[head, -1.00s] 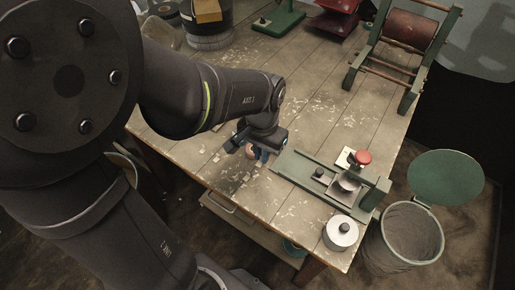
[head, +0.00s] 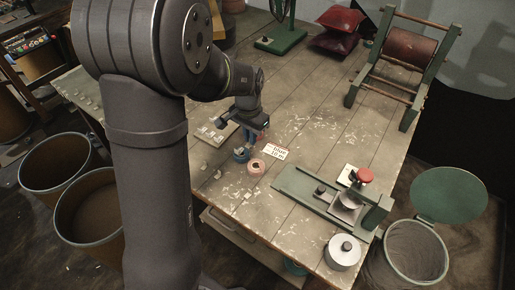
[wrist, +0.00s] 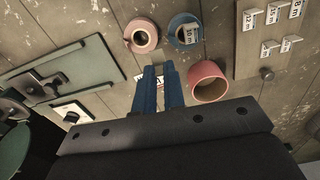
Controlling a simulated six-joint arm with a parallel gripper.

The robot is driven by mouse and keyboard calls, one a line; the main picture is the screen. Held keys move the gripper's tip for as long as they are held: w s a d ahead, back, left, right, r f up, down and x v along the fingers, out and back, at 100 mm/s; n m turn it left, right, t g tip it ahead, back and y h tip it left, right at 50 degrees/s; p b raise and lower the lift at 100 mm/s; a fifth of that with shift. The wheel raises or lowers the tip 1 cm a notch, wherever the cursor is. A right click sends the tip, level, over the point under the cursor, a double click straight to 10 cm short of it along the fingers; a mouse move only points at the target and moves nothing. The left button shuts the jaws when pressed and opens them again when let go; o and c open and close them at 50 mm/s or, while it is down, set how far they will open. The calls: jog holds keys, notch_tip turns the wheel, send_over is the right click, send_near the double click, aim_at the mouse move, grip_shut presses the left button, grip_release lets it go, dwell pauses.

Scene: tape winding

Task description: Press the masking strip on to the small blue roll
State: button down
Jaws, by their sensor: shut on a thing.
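The small blue roll (wrist: 185,30) lies on the bench just beyond my fingertips in the wrist view. In the head view the blue roll (head: 241,156) is partly hidden below my gripper (head: 250,140). My gripper also shows in the wrist view (wrist: 160,70), with its blue fingers close together on something thin. I take that to be the masking strip, but the fingers hide it.
A pink roll (wrist: 141,36) lies beside the blue one. A larger red roll (wrist: 208,80) is close to my right finger. A printed card (head: 276,151) lies nearby. A tag board (head: 215,132) is to the left, a green fixture (head: 300,184) to the right.

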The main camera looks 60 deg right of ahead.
aim_at(248, 154)
jog(key=shift+w+d+f, duration=0.2)
jog(key=shift+w+f, duration=0.15)
jog(key=shift+f, duration=0.9)
jog(key=shift+w+d+f, duration=0.15)
jog(key=shift+w+f, duration=0.15)
jog(key=shift+f, duration=0.9)
jog(key=shift+w+d+f, duration=0.2)
jog(key=shift+w+f, duration=0.15)
jog(key=shift+f, duration=0.9)
jog(key=shift+f, duration=0.4)
jog(key=c, duration=1)
grip_release()
jog(key=shift+c, duration=0.2)
jog(key=shift+r, duration=0.1)
jog(key=shift+r, duration=2.95)
jog(key=shift+f, duration=3)
